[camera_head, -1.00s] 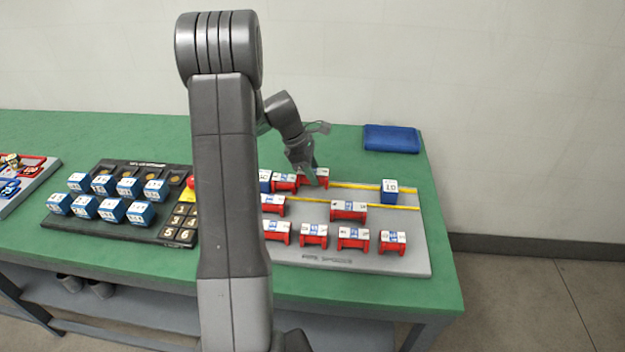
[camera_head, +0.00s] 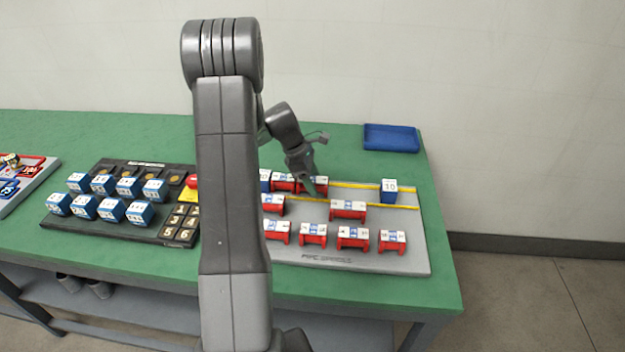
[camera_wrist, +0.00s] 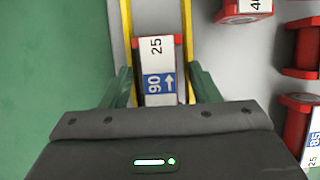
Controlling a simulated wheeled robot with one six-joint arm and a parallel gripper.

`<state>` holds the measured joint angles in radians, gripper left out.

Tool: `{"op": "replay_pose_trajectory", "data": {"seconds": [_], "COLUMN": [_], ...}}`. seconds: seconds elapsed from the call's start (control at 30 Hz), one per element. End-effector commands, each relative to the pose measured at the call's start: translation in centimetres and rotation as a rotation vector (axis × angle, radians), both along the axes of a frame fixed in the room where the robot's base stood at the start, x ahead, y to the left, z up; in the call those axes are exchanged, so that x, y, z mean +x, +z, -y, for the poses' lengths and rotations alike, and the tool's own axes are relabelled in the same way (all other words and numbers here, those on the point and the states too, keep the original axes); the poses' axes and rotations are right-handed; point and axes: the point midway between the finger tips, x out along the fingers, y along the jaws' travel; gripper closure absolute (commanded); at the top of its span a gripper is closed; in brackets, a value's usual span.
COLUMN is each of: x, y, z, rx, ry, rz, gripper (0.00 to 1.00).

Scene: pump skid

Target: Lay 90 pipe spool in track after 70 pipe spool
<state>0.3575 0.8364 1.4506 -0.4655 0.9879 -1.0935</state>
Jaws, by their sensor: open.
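The 90 pipe spool (camera_wrist: 156,75) is red with a white and blue top reading 25 and 90 with an arrow. It lies between the yellow rails of the track (camera_wrist: 187,20) in the wrist view. My gripper (camera_wrist: 163,86) is open, with one green finger on each side of this spool. In the head view the spool (camera_head: 318,184) is in the back track, partly behind my gripper (camera_head: 308,184). Another red spool (camera_head: 284,183) sits just left of it in that track; its number is too small to read. The wrist view hides the joint between them.
A blue block marked 10 (camera_head: 389,191) stands at the track's right end. Several red spools, including one at the front right (camera_head: 392,240), are on the grey board (camera_head: 400,262). A black rack (camera_head: 150,232) with blue blocks is left; a blue tray (camera_head: 391,137) is behind.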

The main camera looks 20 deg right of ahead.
Motion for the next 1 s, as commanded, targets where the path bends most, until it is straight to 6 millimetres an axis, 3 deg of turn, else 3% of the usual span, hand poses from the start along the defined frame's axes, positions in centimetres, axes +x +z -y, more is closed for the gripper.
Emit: {"op": "replay_pose_trajectory", "data": {"seconds": [0.17,0.6,1.0], "x": [0.5,2.2,2.4], "y": [1.9,9.9,11.3], "z": [-0.6,-3.4,-3.9], "rx": [-0.001,-0.001,0.0], "ry": [0.002,0.002,0.0], "rz": [0.004,0.004,0.0], "gripper": [0.44,0.44,0.44]}}
